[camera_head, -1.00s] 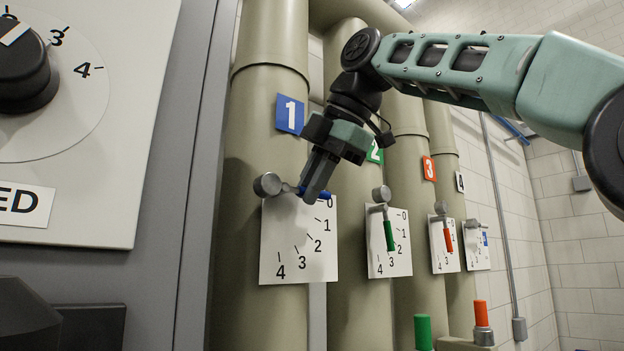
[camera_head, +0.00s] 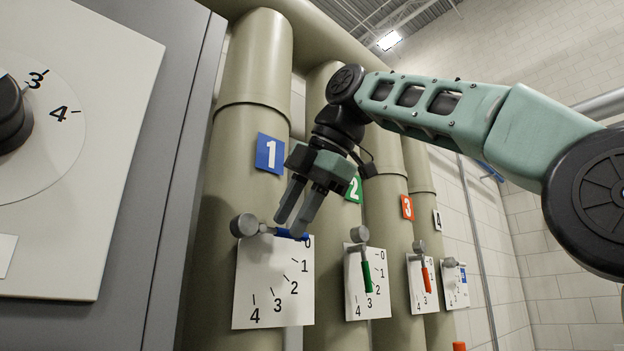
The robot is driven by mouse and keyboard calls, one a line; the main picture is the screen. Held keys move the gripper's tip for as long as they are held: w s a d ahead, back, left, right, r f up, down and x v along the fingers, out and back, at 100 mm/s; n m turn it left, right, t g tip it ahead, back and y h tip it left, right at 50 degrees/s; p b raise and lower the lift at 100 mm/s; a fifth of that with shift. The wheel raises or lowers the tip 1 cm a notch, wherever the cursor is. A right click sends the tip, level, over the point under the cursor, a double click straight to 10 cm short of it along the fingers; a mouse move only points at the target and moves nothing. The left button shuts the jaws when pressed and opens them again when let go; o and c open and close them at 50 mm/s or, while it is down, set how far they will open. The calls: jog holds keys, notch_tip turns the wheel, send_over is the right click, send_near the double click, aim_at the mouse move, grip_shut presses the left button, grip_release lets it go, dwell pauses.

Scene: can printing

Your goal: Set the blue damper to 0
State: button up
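The blue damper lever (camera_head: 289,235) sits on the first pipe, above a white dial plate (camera_head: 270,290) numbered 0 to 4. Its blue handle points right, at the 0 mark. Its round grey pivot (camera_head: 243,225) is at the plate's top left. A blue sign with 1 (camera_head: 270,153) is above it. My gripper (camera_head: 294,222) is open, with its two fingers apart and pointing down. The fingertips are just above and in front of the blue handle and overlap it in the picture. I cannot tell whether they touch it.
Green (camera_head: 366,275) and red (camera_head: 427,279) damper levers hang on the pipes to the right, with another dial plate (camera_head: 455,287) beyond. A grey cabinet with a large black knob (camera_head: 10,115) stands close on the left. Open room lies toward the right wall.

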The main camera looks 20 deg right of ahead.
jog(key=p+v, duration=0.3)
jog(key=v, duration=0.7)
jog(key=shift+s, duration=0.15)
